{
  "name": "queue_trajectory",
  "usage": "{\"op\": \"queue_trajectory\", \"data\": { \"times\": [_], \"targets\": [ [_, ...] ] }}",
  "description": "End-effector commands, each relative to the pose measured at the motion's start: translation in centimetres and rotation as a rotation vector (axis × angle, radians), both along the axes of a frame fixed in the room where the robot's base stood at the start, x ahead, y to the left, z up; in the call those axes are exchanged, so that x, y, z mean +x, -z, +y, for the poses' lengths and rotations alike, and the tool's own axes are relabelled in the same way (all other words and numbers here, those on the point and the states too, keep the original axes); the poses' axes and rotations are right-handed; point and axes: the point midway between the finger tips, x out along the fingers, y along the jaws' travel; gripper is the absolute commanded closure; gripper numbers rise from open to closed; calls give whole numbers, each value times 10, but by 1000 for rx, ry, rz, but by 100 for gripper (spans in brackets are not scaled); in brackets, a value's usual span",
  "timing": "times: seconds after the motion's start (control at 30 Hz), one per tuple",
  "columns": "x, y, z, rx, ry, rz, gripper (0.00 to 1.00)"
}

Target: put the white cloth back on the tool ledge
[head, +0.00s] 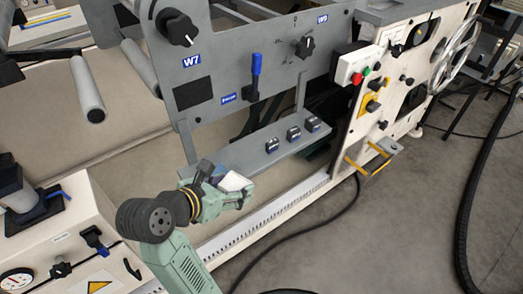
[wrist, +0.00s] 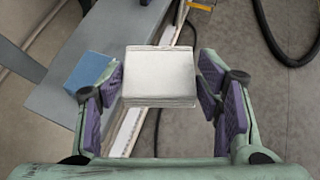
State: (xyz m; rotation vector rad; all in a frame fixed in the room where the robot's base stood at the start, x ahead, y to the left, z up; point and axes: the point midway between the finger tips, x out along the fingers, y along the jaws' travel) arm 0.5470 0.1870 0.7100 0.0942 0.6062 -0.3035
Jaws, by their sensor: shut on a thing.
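The white cloth (wrist: 160,78), a folded square pad, is between the fingers of my gripper (wrist: 163,95) in the wrist view. My gripper is shut on it. In the head view the cloth (head: 233,182) shows as a small white patch at my gripper (head: 240,192), partly hidden by the fingers. The tool ledge (head: 255,157) is a long grey shelf on the machine front, and my gripper is at its near left end. In the wrist view the ledge (wrist: 60,100) runs behind the cloth, which overlaps its edge. The height between them cannot be told.
A blue block or pad (wrist: 92,72) lies on the ledge close by my left finger. Several small dark items (head: 293,134) stand farther along the ledge. A blue-handled lever (head: 255,75) is above it. A white ruled rail (head: 255,222) runs below; grey floor lies right.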

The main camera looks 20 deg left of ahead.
Motion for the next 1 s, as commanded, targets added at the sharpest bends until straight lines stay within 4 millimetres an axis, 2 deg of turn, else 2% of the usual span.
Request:
{"op": "queue_trajectory", "data": {
  "times": [0.17, 0.27, 0.73, 0.9, 1.0],
  "targets": [
    [-7, 2, 4, -1, -39, -10, 68],
    [2, 3, 6, -2, -42, -11, 68],
    [120, 12, 24, -2, -40, -10, 68],
    [144, 15, 28, -2, -43, -11, 68],
    [149, 18, 29, -2, -44, -10, 68]
  ]
}}
